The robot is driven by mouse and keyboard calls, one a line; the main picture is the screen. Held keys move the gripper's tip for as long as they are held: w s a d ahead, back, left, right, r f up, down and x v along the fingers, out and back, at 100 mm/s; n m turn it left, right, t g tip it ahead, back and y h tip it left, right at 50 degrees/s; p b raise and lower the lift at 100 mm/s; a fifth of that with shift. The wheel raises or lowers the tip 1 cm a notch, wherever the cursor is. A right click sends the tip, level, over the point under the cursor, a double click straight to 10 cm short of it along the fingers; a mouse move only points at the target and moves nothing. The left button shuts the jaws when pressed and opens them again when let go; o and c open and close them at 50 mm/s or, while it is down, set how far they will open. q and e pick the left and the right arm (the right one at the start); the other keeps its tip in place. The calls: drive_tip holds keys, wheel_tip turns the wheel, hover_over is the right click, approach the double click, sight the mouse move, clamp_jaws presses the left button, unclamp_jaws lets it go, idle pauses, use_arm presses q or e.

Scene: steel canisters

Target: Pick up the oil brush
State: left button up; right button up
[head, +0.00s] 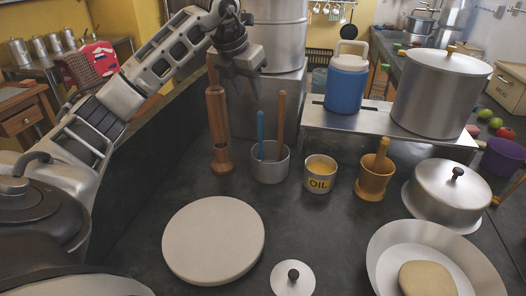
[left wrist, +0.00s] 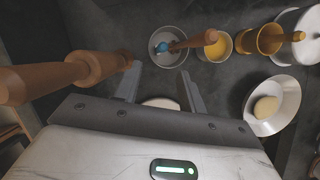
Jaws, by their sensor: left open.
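A metal cup (head: 271,165) on the dark counter holds a blue-handled tool (head: 260,135) and a wooden-handled tool (head: 281,122). One of these may be the oil brush; their lower ends are hidden in the cup, so I cannot tell which. My left gripper (head: 241,88) is open and empty, above and behind the cup in the head view. In the left wrist view, the cup (left wrist: 182,58) lies just beyond the open fingers (left wrist: 160,72), with the blue tool end (left wrist: 162,47) and wooden handle (left wrist: 195,42) over it. My right gripper is not in view.
A tall wooden tool (head: 218,130) stands close left of the cup. The OIL pot (head: 319,178) and a wooden mortar (head: 374,178) stand to the right. A round pale board (head: 213,240) lies in front. A steel stand (head: 390,122) bears a blue jug (head: 346,84) and large pot (head: 442,95).

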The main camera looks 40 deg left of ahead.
sight(262, 120)
use_arm(q)
drive_tip(key=x, duration=0.6)
drive_tip(key=shift+w+f, duration=0.2)
drive_tip(key=shift+f, duration=0.05)
drive_tip(key=x, duration=0.2)
drive_tip(key=p+x, duration=0.1)
drive_tip(key=x, duration=0.1)
drive_tip(key=shift+w+d, duration=0.15)
drive_tip(key=shift+w, duration=0.2)
drive_tip(key=shift+w+f, duration=0.2)
drive_tip(key=shift+f, duration=0.35)
clamp_jaws()
